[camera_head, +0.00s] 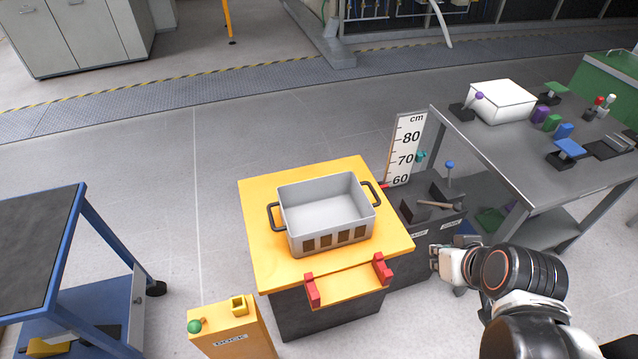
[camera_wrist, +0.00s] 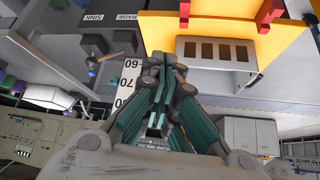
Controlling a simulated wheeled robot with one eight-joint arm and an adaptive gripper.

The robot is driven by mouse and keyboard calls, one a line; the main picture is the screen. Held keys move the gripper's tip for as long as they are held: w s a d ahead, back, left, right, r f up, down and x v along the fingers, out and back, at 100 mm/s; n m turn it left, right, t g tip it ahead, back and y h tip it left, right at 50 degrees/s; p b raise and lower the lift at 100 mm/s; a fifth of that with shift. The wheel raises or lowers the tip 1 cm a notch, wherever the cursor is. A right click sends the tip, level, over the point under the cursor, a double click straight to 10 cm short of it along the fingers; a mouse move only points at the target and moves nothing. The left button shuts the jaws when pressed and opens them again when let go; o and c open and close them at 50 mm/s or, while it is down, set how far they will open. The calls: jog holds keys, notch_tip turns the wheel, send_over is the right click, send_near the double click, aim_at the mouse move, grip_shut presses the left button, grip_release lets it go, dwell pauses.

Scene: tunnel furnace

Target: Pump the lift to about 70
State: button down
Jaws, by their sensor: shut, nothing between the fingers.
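The lift has a yellow top (camera_head: 265,215) with red stops at its front edge; the top also shows in the wrist view (camera_wrist: 215,27). A white cm scale (camera_head: 404,150) stands behind its right corner, marked 60, 70 and 80. A small red pointer (camera_head: 384,185) sits close to the 60 mark. A dark control box (camera_head: 430,235) beside the lift carries dark pedal-like parts, and its labels SINK and RAISE read in the wrist view (camera_wrist: 108,17).
A grey bin (camera_head: 330,238) with black handles sits on the lift. A yellow DOCK post (camera_head: 232,335) stands in front. A blue cart (camera_head: 65,235) is at left. A grey table (camera_head: 545,150) with a white box and coloured levers is at right. Floor behind the lift is clear.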

jog(key=w+d+f, duration=0.3)
jog(key=w+d, duration=0.4)
jog(key=w, duration=0.3)
jog(key=w+d+f, duration=0.3)
jog(key=w+d, duration=0.5)
jog(key=w, duration=0.2)
jog(key=shift+d+f, duration=0.25)
jog(key=shift+f, duration=0.05)
dwell(0.4)
jog(key=shift+w, duration=0.1)
jog(key=shift+f, duration=0.1)
dwell(0.4)
jog(key=shift+f, duration=0.3)
notch_tip(320, 180, up, 6)
jog(key=p, duration=0.4)
dwell(0.4)
